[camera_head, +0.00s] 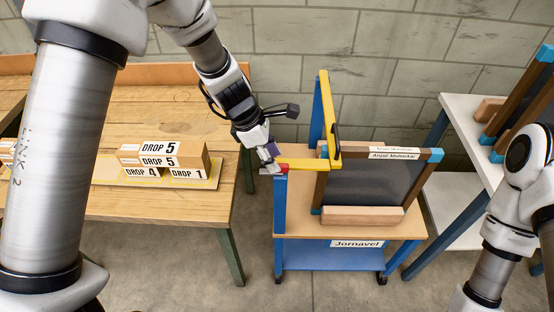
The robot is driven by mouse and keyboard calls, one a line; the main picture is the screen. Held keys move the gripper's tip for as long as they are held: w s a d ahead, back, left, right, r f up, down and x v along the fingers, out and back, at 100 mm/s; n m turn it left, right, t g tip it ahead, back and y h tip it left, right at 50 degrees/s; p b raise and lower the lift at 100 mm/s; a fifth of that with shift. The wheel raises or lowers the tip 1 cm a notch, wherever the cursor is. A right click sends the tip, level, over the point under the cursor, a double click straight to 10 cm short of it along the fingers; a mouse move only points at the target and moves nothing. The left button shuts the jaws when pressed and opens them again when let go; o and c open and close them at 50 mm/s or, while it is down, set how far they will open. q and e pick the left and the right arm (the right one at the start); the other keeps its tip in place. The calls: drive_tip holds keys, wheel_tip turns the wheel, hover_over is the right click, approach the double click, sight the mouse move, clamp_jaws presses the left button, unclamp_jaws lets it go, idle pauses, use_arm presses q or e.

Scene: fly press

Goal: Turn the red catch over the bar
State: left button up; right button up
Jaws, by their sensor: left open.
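A brown-framed dark panel (370,180) with blue corners stands on the blue trolley (329,256), right of the bar. A wooden table (160,215) with several DROP-labelled blocks (164,155) is at left. A white shelf (460,115) with another framed panel is at right.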

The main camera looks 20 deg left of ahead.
use_arm(q)
drive_tip(key=x, duration=0.3)
drive_tip(key=shift+w+f, duration=0.1)
drive_tip(key=shift+w, duration=0.2)
drive_tip(key=shift+s, duration=0.2)
clamp_jaws()
